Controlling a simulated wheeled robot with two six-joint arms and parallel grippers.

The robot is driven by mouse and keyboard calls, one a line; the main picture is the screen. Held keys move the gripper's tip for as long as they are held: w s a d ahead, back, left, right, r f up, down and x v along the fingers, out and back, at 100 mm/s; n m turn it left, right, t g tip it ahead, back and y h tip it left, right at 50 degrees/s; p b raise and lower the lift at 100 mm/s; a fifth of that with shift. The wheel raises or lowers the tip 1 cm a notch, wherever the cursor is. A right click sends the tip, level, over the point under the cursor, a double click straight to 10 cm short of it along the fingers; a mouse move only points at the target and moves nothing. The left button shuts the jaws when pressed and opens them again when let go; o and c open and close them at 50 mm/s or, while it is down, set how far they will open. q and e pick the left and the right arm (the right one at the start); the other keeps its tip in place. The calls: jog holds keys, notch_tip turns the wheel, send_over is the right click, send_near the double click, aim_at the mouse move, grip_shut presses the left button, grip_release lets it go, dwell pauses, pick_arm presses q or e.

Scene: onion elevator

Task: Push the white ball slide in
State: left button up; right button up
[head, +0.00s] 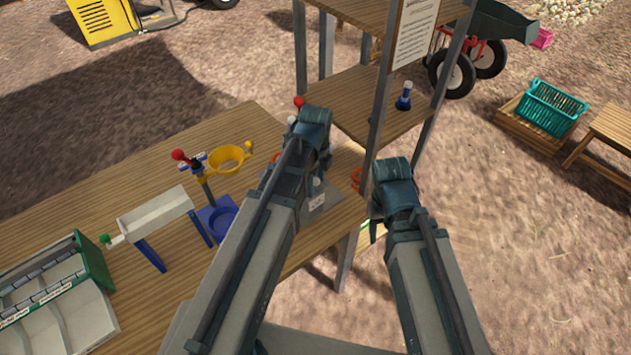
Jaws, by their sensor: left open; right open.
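A small white ball (292,120) shows just left of my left gripper, below a red ball (299,102). Most of the slide it belongs to is hidden behind my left arm. My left gripper (314,135) is open above the table's right end, close beside the white ball; I cannot tell whether they touch. My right gripper (375,215) is open at the table's right edge, below the shelf post, and holds nothing that I can see. A grey plate (317,203) with a label and an orange-red part (356,178) show between the two arms.
On the wooden table (120,185) stand a yellow ring stand (228,160) with a red ball, a pale trough (155,216) with a green ball, and a green-ended divided bin (92,258). A shelf unit (352,95) rises close behind my grippers.

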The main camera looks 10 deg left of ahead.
pick_arm(q)
grip_shut()
jog(key=shift+w, duration=0.1)
dwell(0.3)
jog(key=shift+w+a, duration=0.8)
jog(key=shift+a, duration=0.2)
jog(key=shift+w+a, duration=0.75)
jog(key=shift+a, duration=0.25)
grip_release()
jog(key=shift+r, duration=0.15)
